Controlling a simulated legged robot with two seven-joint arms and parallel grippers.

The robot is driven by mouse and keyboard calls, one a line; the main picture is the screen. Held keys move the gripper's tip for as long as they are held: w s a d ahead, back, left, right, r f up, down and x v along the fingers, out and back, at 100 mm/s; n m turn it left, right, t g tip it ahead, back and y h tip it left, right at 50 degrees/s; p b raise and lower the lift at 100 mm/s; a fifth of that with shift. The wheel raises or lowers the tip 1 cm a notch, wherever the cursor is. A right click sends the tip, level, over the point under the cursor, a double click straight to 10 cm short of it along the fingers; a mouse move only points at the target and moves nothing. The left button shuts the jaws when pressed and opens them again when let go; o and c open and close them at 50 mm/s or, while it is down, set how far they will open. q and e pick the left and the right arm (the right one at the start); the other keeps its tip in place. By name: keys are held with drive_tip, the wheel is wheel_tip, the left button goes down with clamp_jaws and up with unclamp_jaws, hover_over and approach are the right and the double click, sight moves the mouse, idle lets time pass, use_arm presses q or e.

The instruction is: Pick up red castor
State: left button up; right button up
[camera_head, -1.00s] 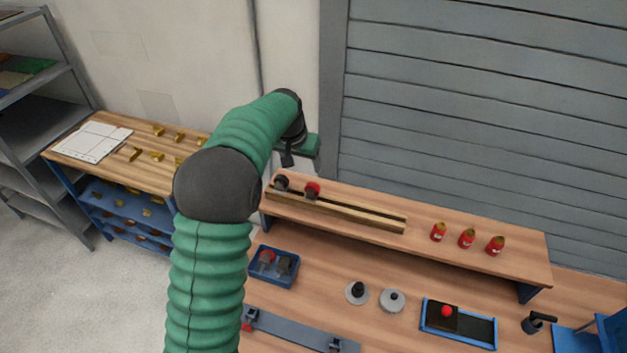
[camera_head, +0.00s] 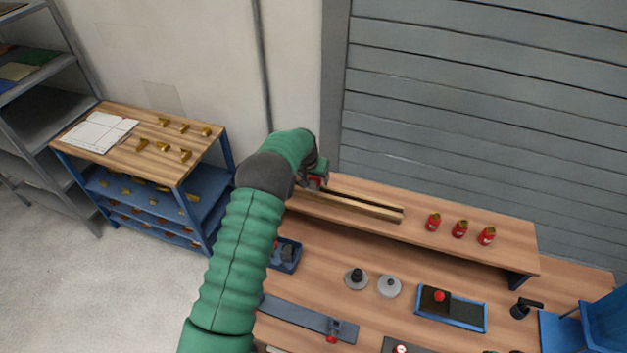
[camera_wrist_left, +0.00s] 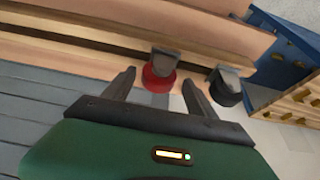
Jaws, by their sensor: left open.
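The red castor (camera_wrist_left: 160,78), a red wheel with a grey bracket, sits on the wooden rail on the shelf. In the head view it is mostly hidden, with a bit of red (camera_head: 316,182) showing by my left gripper (camera_head: 316,176). In the left wrist view my left gripper (camera_wrist_left: 158,84) is open, its fingers on either side of the red castor and a little short of it. A black castor (camera_wrist_left: 226,88) sits just right of the right finger, apart from the red one. My right gripper is not in view.
The wooden rail (camera_head: 365,205) runs along the raised shelf (camera_head: 515,250). Several red bottles (camera_head: 460,229) stand on its right half. Below are a blue bin (camera_head: 294,262), two round pieces (camera_head: 389,287) and a blue tray (camera_head: 470,315). A grey wall lies behind.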

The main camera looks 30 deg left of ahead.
use_arm(q)
drive_tip(key=shift+d, duration=0.15)
drive_tip(key=shift+c, duration=0.3)
drive_tip(key=shift+d, duration=0.1)
drive_tip(key=c, duration=0.7)
clamp_jaws()
drive_tip(key=shift+r, duration=0.1)
